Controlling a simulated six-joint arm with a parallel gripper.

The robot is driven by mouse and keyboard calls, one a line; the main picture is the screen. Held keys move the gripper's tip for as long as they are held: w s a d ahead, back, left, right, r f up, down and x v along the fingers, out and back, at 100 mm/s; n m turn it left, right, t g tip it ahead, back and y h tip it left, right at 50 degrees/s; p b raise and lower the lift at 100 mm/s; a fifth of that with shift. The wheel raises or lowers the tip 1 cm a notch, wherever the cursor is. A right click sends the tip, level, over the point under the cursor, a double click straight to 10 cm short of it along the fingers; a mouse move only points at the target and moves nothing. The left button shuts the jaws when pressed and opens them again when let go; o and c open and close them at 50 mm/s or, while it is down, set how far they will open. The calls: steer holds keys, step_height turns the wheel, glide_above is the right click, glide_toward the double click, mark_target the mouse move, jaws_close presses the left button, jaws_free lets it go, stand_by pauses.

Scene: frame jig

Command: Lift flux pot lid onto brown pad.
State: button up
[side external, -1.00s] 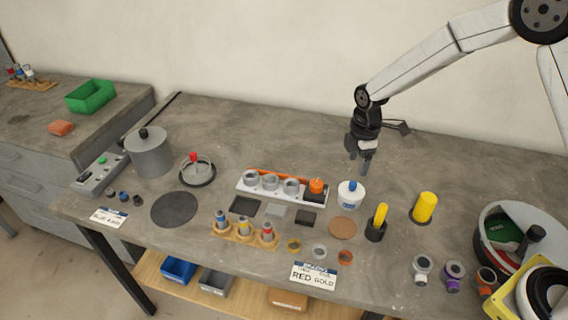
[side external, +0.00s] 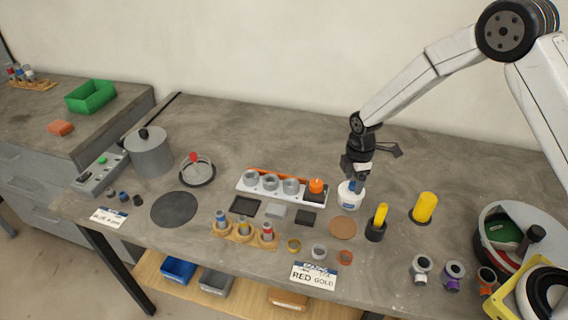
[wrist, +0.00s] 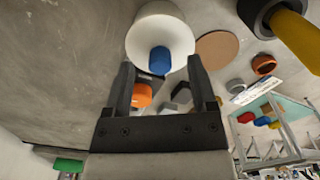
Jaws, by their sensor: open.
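The white flux pot (side external: 349,198) stands on the bench with its lid on. In the wrist view the white lid (wrist: 178,38) shows with a blue knob (wrist: 160,60). My gripper (side external: 356,182) points down just over the pot and hides part of the lid in the side view. In the wrist view its fingers (wrist: 160,72) are apart, one on each side of the knob; I cannot tell whether either touches. The round brown pad (side external: 343,228) lies bare on the bench, just in front of the pot; it also shows in the wrist view (wrist: 217,48).
A white rack (side external: 281,187) with grey rings and an orange piece stands left of the pot. A dark holder with a yellow stick (side external: 378,224) stands right of the pad. A yellow cylinder (side external: 424,207) stands farther right. Small rings (side external: 319,252) lie in front.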

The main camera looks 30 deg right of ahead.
steer(key=shift+f, duration=0.65)
jaws_close()
